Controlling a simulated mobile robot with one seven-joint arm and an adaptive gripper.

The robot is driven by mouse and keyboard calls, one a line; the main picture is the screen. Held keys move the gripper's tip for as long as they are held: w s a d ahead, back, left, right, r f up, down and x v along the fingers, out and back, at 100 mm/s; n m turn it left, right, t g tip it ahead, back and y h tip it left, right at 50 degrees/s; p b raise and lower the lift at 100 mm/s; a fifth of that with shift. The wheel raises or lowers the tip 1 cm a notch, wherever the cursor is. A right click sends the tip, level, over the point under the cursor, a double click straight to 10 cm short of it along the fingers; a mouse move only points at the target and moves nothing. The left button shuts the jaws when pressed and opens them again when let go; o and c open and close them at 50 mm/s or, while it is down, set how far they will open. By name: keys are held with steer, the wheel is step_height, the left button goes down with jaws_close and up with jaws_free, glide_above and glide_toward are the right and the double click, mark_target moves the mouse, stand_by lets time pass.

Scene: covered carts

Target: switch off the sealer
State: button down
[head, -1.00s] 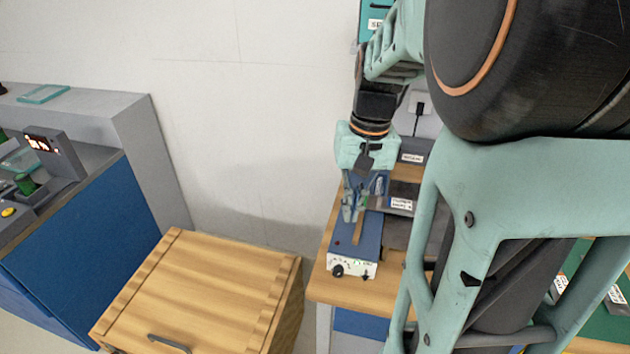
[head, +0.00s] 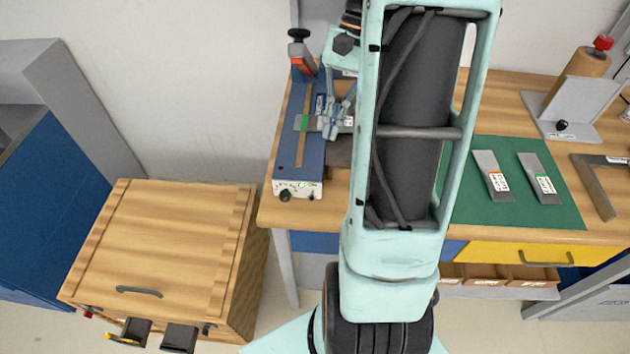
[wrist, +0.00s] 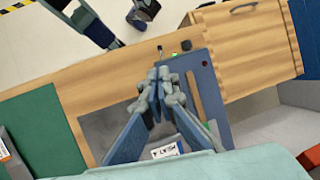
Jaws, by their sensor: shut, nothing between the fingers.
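The sealer (head: 312,150) is a long blue box on the wooden bench, with a wooden strip along its top. Its white front panel (head: 298,189) carries a dark knob (head: 285,195) and a small green light. A black-knobbed lever stands at its back end. In the wrist view the sealer (wrist: 207,70) lies right of the fingers, with a small dark knob at its front edge. My gripper (head: 331,133) is shut and empty, at the right side of the sealer in the head view. In the wrist view its fingertips (wrist: 158,75) meet near the sealer's front corner. Contact cannot be told.
A wooden chest (head: 165,250) with a dark handle stands left of the bench. A green mat (head: 515,205) with two labelled plates lies to the right. A grey stand with a red-topped roll is farther back. My arm hides the bench middle.

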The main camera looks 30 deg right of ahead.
mark_target(312, 196)
steer(key=x, duration=1.4)
steer(key=shift+w+a+f, duration=0.1)
